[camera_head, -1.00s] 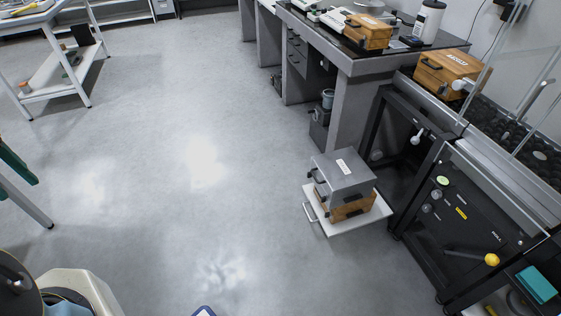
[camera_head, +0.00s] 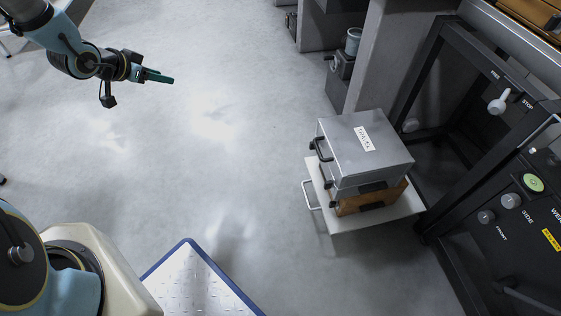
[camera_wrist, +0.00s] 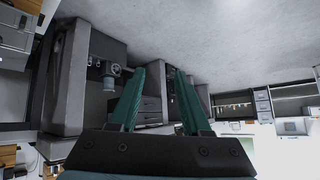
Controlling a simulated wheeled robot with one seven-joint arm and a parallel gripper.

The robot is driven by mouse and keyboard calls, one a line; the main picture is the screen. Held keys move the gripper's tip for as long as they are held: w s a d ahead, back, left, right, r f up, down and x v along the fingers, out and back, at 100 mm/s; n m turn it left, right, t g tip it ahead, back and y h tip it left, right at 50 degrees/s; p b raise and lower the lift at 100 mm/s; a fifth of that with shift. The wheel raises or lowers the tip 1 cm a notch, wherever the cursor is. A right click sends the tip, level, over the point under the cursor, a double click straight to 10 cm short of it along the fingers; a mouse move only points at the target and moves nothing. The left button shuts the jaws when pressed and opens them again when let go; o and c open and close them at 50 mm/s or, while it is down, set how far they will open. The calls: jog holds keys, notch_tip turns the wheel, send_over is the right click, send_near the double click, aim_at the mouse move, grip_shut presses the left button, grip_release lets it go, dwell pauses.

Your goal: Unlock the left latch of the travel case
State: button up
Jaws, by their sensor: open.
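The travel case (camera_head: 365,148) is a grey metal box with a white label on its lid. It stands on top of a wooden case (camera_head: 372,199) on a low white pull-out shelf (camera_head: 400,211). A dark handle (camera_head: 320,149) is on its left side, and a dark fitting (camera_head: 329,184) sits at the near left corner; I cannot tell which fitting is the left latch. My gripper (camera_head: 166,77) is in the air at upper left, well apart from the case. In the wrist view its green fingers (camera_wrist: 160,95) are spread with nothing between them.
A black frame with knobs and a control panel (camera_head: 510,225) stands right of the shelf. A blue-edged plate (camera_head: 195,285) is at the bottom. The floor between my gripper and the case is clear.

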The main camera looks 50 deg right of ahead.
jog(key=s+d+f+m+g+h+b, duration=0.2)
jog(key=s+d+f+b, duration=0.1)
jog(key=d+f, duration=0.3)
jog(key=m+g+h+b, duration=0.4)
jog(key=m+g+b, duration=0.3)
jog(key=g+b, duration=0.6)
send_near(310, 144)
jog(key=shift+t, duration=0.7)
jog(key=b+x, duration=0.1)
jog(key=x, duration=0.2)
jog(key=b+x, duration=0.1)
jog(key=x, duration=0.1)
jog(key=b+x, duration=0.2)
jog(key=x, duration=0.1)
jog(key=shift+s+d+r, duration=0.1)
jog(key=shift+s+r, duration=0.2)
jog(key=shift+s, duration=0.05)
grip_shut()
